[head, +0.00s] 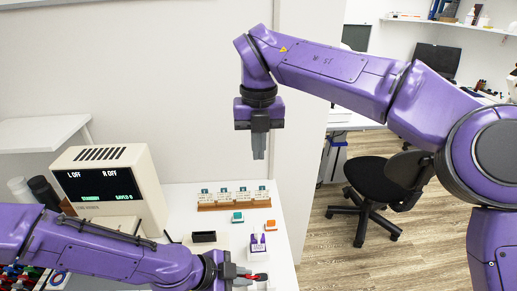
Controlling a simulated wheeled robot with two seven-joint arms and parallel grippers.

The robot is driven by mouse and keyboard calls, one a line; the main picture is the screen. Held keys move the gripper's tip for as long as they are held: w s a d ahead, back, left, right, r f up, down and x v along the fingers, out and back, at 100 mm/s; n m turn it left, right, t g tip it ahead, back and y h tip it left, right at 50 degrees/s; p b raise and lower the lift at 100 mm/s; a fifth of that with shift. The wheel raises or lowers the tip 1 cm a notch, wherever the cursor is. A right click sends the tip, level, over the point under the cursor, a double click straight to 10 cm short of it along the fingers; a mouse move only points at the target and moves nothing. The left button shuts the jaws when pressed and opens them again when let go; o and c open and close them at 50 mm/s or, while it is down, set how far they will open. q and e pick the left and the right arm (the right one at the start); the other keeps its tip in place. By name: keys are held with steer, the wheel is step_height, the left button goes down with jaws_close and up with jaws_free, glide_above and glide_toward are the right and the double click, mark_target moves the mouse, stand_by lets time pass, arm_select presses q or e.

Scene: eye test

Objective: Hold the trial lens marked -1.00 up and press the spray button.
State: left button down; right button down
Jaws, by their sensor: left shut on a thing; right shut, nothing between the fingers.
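My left gripper (246,278) is low in the head view, over the front of the white table. It is shut on a small, partly hidden item with a red part (259,277), possibly the trial lens; no marking is legible. My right gripper (259,147) points down, shut and empty, high above the back of the table. A small purple and white item (258,243) stands on the table just beyond my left gripper; I cannot tell whether it carries the spray button.
A wooden rack (234,207) with several labelled cards stands at the back of the white table (281,250). Teal (237,217) and orange (271,225) pieces and a black box (204,237) lie nearby. A beige monitor (110,185) stands left. An office chair (385,185) is beyond.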

arm_select(q)
steer(key=s+r+p, duration=0.3)
steer(key=s+r, duration=0.1)
steer(key=r, duration=0.1)
stand_by(0.3)
